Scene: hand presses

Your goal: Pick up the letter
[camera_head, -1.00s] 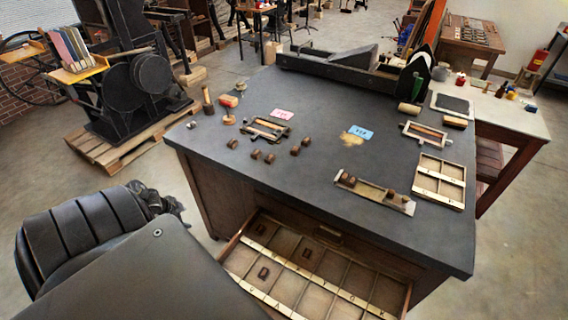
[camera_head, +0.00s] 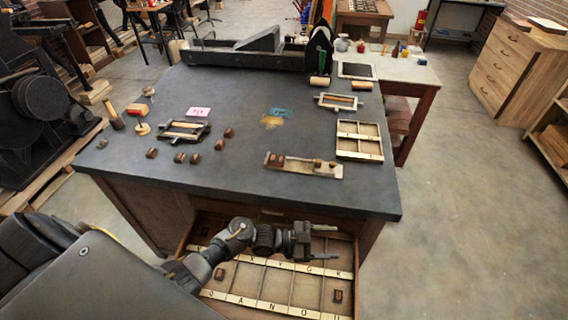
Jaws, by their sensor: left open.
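Several small brown letter blocks stand on the dark tabletop, among them one at the left (camera_head: 152,153) and one farther right (camera_head: 228,133). More letter blocks lie in the open drawer (camera_head: 275,306): one in a left compartment (camera_head: 219,273) and one at the right (camera_head: 337,296). A narrow tray (camera_head: 328,171) on the table holds a few blocks. Which letter is meant cannot be told. My left gripper (camera_head: 322,234) is open, above the back right part of the drawer, fingers pointing right. It appears empty and hides part of the compartments. My right gripper is out of view.
A frame (camera_head: 184,131), a pink card (camera_head: 199,112), a blue card (camera_head: 281,112) and a compartment box (camera_head: 360,153) lie on the table (camera_head: 240,180). The table's front edge stands just behind the drawer. Open floor lies to the right.

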